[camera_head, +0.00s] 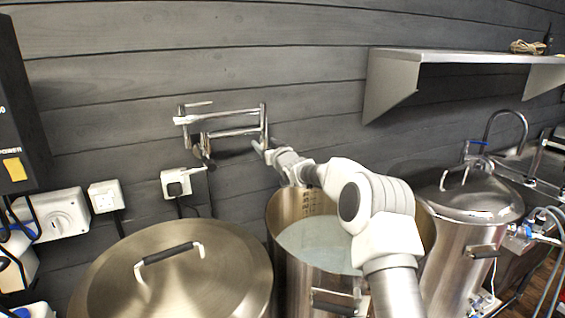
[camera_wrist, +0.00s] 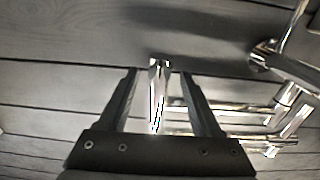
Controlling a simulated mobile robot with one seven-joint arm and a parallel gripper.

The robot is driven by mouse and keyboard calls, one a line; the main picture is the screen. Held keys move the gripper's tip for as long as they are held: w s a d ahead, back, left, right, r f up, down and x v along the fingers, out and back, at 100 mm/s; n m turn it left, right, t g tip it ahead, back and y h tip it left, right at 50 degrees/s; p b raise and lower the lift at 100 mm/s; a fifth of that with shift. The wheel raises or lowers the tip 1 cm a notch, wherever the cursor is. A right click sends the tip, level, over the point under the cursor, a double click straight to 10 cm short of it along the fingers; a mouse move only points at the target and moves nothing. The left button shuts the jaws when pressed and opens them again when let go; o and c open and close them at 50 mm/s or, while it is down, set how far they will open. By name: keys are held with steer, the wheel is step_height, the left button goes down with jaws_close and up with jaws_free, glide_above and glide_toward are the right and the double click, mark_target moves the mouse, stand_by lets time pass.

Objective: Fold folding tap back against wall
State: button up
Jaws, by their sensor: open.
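The chrome folding tap (camera_head: 235,112) is fixed to the dark plank wall above the pots. Its jointed bars run along the wall to the right, ending in an upright piece close to my gripper (camera_head: 262,148). In the wrist view, my gripper (camera_wrist: 162,82) is open, with one dark finger on each side of a chrome upright part of the tap (camera_wrist: 157,95). I cannot tell whether either finger touches it. More chrome bars of the tap (camera_wrist: 285,110) run behind the right finger to the right.
An open steel pot (camera_head: 285,222) with pale liquid stands below my arm. A lidded pot (camera_head: 100,270) is at left and another lidded vessel (camera_head: 470,197) at right. Sockets (camera_head: 105,196) and a metal shelf (camera_head: 450,56) are on the wall.

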steer(key=b+v, duration=0.3)
steer(key=v, duration=1.2)
steer(key=shift+s+r, duration=0.1)
steer(key=s+d+r+m+g+h, duration=0.1)
steer(key=s+d+g+h, duration=0.25)
steer(key=s, duration=0.75)
steer(key=s+d+r+m+g+h, duration=0.15)
steer(key=s+d+h, duration=0.3)
steer(key=s, duration=0.65)
steer(key=s+d+f+m+g, duration=0.1)
steer(key=s+f+g, duration=0.2)
steer(key=s, duration=0.9)
steer(key=s+d+f+m+g+y, duration=0.1)
steer(key=s+f+g, duration=0.2)
steer(key=s, duration=1)
steer(key=shift+d+f, duration=0.2)
steer(key=shift+f, duration=0.55)
